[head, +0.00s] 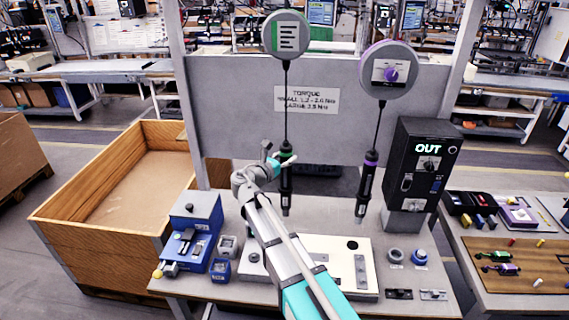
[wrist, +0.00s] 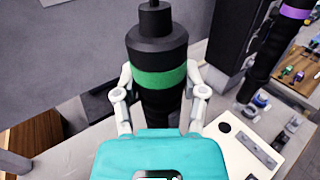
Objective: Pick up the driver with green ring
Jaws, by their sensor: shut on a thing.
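The driver with the green ring (head: 286,182) hangs upright on a cable from the left round balancer (head: 286,36) in the head view. In the wrist view its black body and green band (wrist: 158,78) stand between my fingers. My gripper (head: 278,162) is shut on this driver just below the ring, and it also shows in the wrist view (wrist: 158,100). The driver's lower tip hangs above the bench. The driver with the purple ring (head: 366,187) hangs to the right from the other balancer (head: 389,70), apart from my gripper.
A black box marked OUT (head: 421,170) stands at the bench's right. A white plate (head: 345,262) and a blue fixture (head: 192,232) sit on the bench (head: 245,305). An empty wooden crate (head: 100,235) is at left. A grey panel (head: 235,110) stands behind.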

